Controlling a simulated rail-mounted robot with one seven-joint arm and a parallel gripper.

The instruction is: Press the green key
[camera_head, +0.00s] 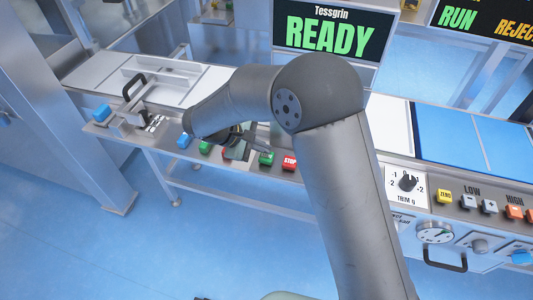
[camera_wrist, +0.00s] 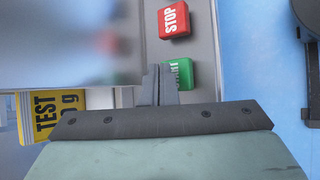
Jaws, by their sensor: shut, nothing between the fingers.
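The green key (camera_head: 267,158) sits on the grey front panel beside the red STOP key (camera_head: 290,163). In the wrist view the green key (camera_wrist: 181,73) shows white lettering, partly hidden behind my fingers. The red STOP key (camera_wrist: 173,20) is just above it there. My gripper (camera_wrist: 158,72) is shut and empty, with its fingertips over the left part of the green key in the picture. I cannot tell whether they touch it. In the head view my gripper (camera_head: 262,147) is close to the green key, partly hidden by my arm.
Another green key (camera_head: 205,147) and a blue key (camera_head: 184,141) lie further left on the panel. A screen (camera_head: 333,32) reads "Tessgrin READY". A yellow TEST label (camera_wrist: 52,113) shows at the wrist view's left. A clamp-like fixture with a black handle (camera_head: 134,85) stands at left.

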